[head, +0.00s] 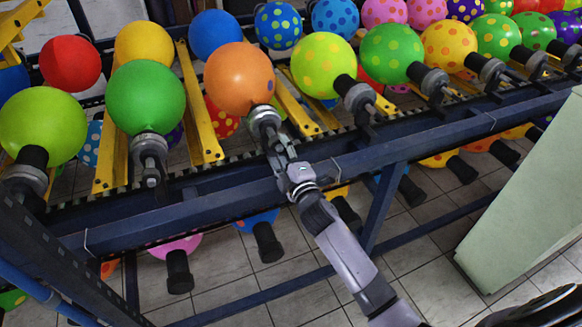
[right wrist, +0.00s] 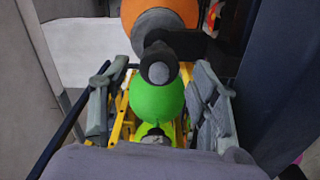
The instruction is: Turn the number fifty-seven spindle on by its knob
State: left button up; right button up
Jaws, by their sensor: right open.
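An orange balloon (head: 239,79) sits on a dark spindle with a grey collar (head: 264,120) on the front rail. My right gripper (head: 280,153) is at this spindle, reaching up from below. In the right wrist view the orange balloon (right wrist: 165,10) is at the top, with the spindle's dark rounded knob (right wrist: 158,72) below it. The open fingers of my right gripper (right wrist: 158,92) stand to the left and right of the knob, with visible gaps on both sides. No spindle number is legible, so I cannot tell which is fifty-seven. My left gripper is not in view.
A green balloon (head: 146,97) on its spindle is left of the orange one, and a spotted lime balloon (head: 323,66) is right. A blue rail (head: 225,200) runs under the spindles. More balloons hang below. A pale green panel (head: 535,190) stands at the right.

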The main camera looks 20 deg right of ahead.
jog(key=s, duration=0.8)
jog(key=shift+d, duration=0.1)
